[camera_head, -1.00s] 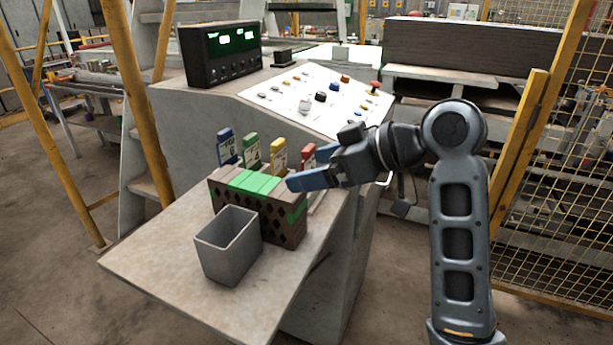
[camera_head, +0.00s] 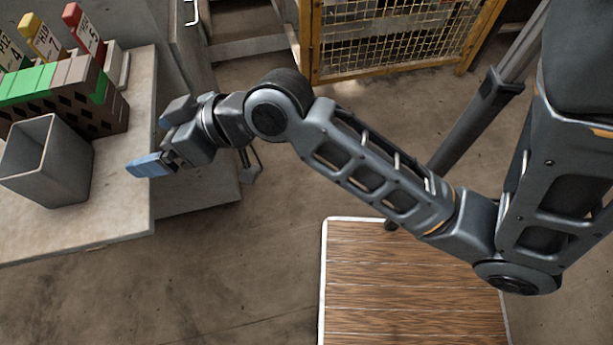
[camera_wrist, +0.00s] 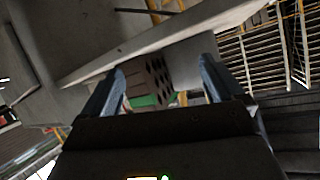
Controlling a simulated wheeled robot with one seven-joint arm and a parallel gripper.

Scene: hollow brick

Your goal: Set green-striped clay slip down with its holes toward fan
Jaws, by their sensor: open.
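The green-striped clay slip (camera_head: 88,77) is a brown hollow brick with green bands on top and at its right end. It stands on the grey table, left in the head view, with rows of dark holes in the side facing the camera. The bin covers part of it. My gripper (camera_head: 157,142) is open and empty, right of the brick near the table's right edge, and apart from it. In the wrist view the brick (camera_wrist: 158,75) shows between and beyond the two open blue fingers. I cannot make out a fan.
A grey bin (camera_head: 48,165) stands close in front of the brick. Yellow (camera_head: 42,38) and red (camera_head: 86,32) tags stand behind it. The table (camera_head: 125,205) has bare room at the front right. A wood-topped platform (camera_head: 400,285) and yellow mesh fence (camera_head: 395,40) lie right.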

